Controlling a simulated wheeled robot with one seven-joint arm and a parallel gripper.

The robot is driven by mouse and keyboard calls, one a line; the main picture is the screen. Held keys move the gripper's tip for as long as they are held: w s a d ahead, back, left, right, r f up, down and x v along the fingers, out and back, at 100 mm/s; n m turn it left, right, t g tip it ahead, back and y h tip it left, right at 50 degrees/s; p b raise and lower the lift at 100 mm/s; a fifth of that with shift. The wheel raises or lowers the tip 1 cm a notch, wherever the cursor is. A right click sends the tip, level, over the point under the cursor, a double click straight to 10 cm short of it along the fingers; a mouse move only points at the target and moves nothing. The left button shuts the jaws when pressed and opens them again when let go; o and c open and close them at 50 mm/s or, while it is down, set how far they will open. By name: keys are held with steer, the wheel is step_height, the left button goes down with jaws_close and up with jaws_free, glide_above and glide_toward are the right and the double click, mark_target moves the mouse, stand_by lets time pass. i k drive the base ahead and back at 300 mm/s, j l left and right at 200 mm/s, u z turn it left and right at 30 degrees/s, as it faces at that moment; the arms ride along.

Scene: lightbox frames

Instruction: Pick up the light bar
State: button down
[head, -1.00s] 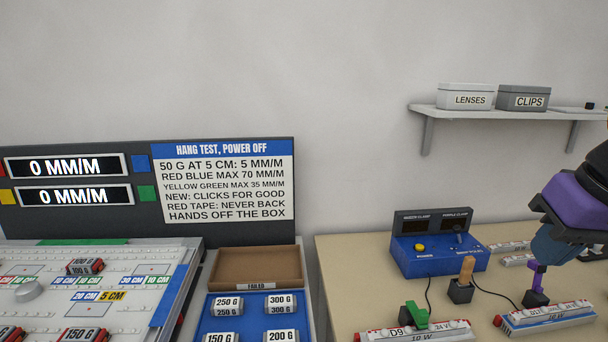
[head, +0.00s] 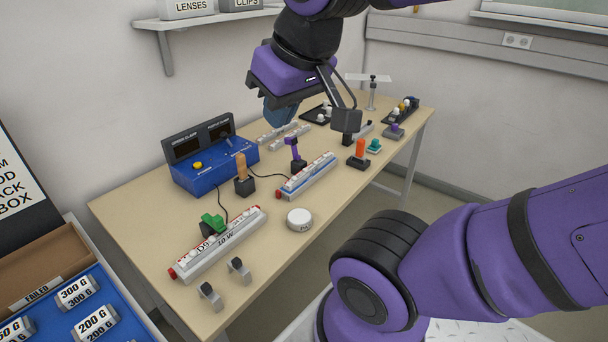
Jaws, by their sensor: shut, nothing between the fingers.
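Two long white light bars with red ends lie on the beige table. My gripper (head: 279,113) is above the back of the table, apart from both bars and pointing down. Its blue tip is shut and empty. Part of the table behind it is hidden.
A blue control box (head: 211,168) stands at the back left, with cables running forward. Smaller pale bars (head: 284,134), an orange-handled piece (head: 361,150), a round white puck (head: 299,219) and two grey clips (head: 239,268) also stand here. The front right edge is clear.

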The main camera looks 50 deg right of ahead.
mark_target(295, 180)
steer(key=i+l+z, duration=0.1)
steer(key=l, duration=0.25)
steer(key=l+z, duration=0.1)
steer(key=l, duration=0.3)
steer(key=i+l+z, duration=0.15)
steer(key=l, duration=0.2)
steer(key=i+l+z, duration=0.1)
steer(key=l, duration=0.25)
steer(key=i, duration=0.05)
